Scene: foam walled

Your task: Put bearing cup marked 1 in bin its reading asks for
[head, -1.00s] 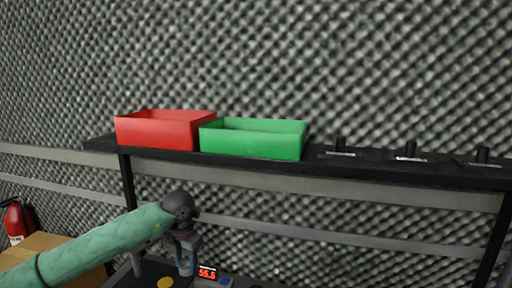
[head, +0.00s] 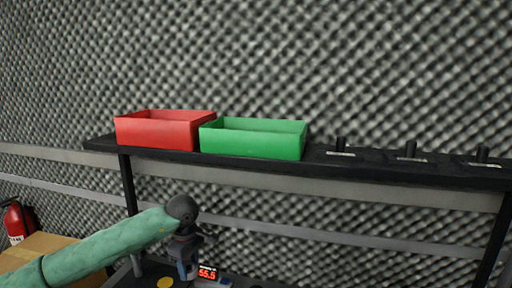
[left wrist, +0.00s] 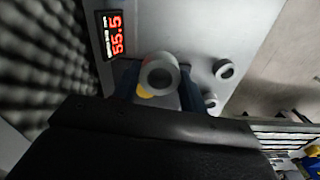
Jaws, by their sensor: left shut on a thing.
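A grey ring-shaped bearing cup (left wrist: 159,76) sits between the blue fingers of my left gripper (left wrist: 160,88) in the left wrist view; the gripper is shut on it. I cannot read a mark on it. A red bin (head: 160,133) and a green bin (head: 252,142) stand side by side on the shelf. My right gripper is not in view.
Two more grey cups (left wrist: 223,69) (left wrist: 210,102) stand on the pale surface. A yellow disc (head: 165,283) lies near my left gripper. The black shelf (head: 310,168) holds several dark posts (head: 411,150) at right. A cardboard box (head: 45,255) and a fire extinguisher (head: 15,222) are at left.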

